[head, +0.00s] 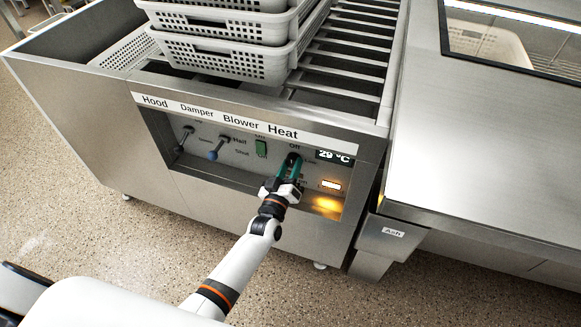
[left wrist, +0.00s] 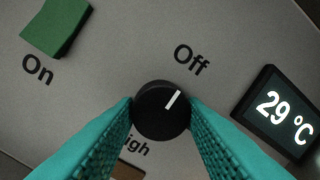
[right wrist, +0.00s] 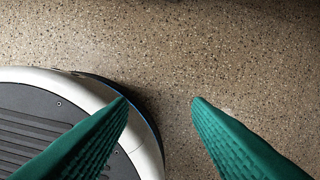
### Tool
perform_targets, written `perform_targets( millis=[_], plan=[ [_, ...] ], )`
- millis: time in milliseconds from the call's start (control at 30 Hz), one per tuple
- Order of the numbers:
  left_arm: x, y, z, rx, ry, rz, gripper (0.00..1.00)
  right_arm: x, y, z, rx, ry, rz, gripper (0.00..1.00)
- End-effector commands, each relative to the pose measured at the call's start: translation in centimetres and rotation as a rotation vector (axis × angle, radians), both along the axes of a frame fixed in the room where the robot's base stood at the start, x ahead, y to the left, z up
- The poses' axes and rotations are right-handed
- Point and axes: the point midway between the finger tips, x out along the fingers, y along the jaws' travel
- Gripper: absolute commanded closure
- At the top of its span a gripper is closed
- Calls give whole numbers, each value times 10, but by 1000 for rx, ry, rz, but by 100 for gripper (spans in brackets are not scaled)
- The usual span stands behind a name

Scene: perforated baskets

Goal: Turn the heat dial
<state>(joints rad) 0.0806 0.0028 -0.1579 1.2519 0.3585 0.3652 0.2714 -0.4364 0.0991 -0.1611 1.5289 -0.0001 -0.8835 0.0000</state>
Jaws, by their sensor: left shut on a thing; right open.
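The heat dial (left wrist: 161,110) is a round black knob with a white pointer line, on the grey panel under the "Heat" label. In the left wrist view its pointer aims up and to the right, toward the "Off" mark. My left gripper (left wrist: 161,112) is shut on the dial, one teal finger on each side. In the head view the left gripper (head: 288,170) reaches the panel and mostly hides the dial. The lower markings are partly covered by the fingers; "igh" shows. My right gripper (right wrist: 161,100) is open and empty above the speckled floor.
A display (head: 332,156) reading 29 °C is right of the dial. The green blower switch (head: 261,148), damper lever (head: 218,147) and hood lever (head: 184,139) are to its left. A lit lamp (head: 331,185) sits below the display. White perforated baskets (head: 222,62) stack above.

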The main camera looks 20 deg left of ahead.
Motion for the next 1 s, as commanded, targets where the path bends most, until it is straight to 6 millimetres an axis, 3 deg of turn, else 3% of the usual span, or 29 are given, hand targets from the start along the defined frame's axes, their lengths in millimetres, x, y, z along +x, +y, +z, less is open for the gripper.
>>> perform_targets(
  millis=[100,133,267,633,1000],
  plan=[
    [-1,0,-1,-4,4,0,86,-1,0,-1,0,2,0,55],
    [-1,0,-1,-4,4,0,60,-1,0,-1,-1,3,0,55],
    [-1,0,-1,-2,2,-1,41,-1,-1,-1,-1,4,0,55],
    [-7,0,-1,0,2,0,41,-1,0,0,0,-1,-1,55],
    [-80,2,-9,-1,4,-1,41,-23,-3,-28,-2,23,4,55]
  ],
)
